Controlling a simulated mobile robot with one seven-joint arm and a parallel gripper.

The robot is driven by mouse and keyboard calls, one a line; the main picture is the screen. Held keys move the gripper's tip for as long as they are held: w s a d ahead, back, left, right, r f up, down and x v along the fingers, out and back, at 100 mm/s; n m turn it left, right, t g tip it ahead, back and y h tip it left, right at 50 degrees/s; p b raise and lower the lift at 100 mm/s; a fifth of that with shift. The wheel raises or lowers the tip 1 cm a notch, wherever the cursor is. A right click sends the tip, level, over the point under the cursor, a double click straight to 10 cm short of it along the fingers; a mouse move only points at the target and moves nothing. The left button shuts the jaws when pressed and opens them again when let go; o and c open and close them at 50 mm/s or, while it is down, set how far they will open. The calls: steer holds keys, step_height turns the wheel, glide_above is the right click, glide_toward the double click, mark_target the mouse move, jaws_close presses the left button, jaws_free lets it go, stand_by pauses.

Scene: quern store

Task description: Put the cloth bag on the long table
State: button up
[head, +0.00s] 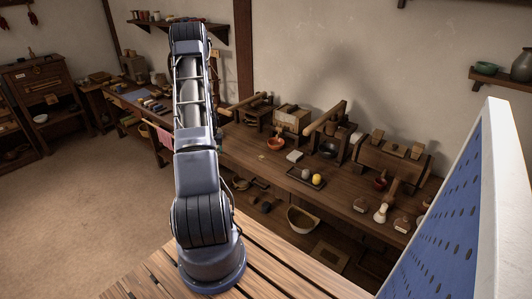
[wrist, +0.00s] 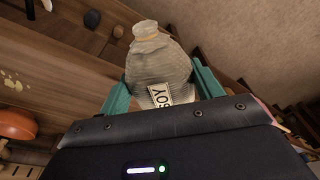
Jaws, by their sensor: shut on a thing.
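The cloth bag (wrist: 155,45) is pale grey-beige, with a tied neck and a white label with dark letters. In the wrist view it sits between the two teal fingers of my gripper (wrist: 163,84), which is shut on it. The long table (head: 335,191) is dark brown wood and runs along the wall in the head view. A wooden surface (wrist: 50,75) shows beyond the bag at the left of the wrist view; the gap between bag and wood cannot be judged. My arm hides the gripper and bag in the head view.
The long table carries an orange bowl (head: 276,144), a dark tray (head: 306,177) with small round items, wooden stands and small pots. A blue perforated panel (head: 450,220) stands at the right. A pale basin (head: 302,220) sits below the tabletop. Open floor (head: 80,175) lies at left.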

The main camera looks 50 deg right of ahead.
steer(key=d, duration=1.7)
steer(key=shift+d, duration=0.35)
steer(key=shift+f, duration=0.75)
steer(key=shift+a+f, duration=0.1)
steer(key=shift+f, duration=0.05)
steer(key=o, duration=1.2)
steer(key=shift+c, duration=0.2)
step_height(320, 180, up, 12)
steer(key=s+a, duration=0.1)
steer(key=shift+a, duration=0.2)
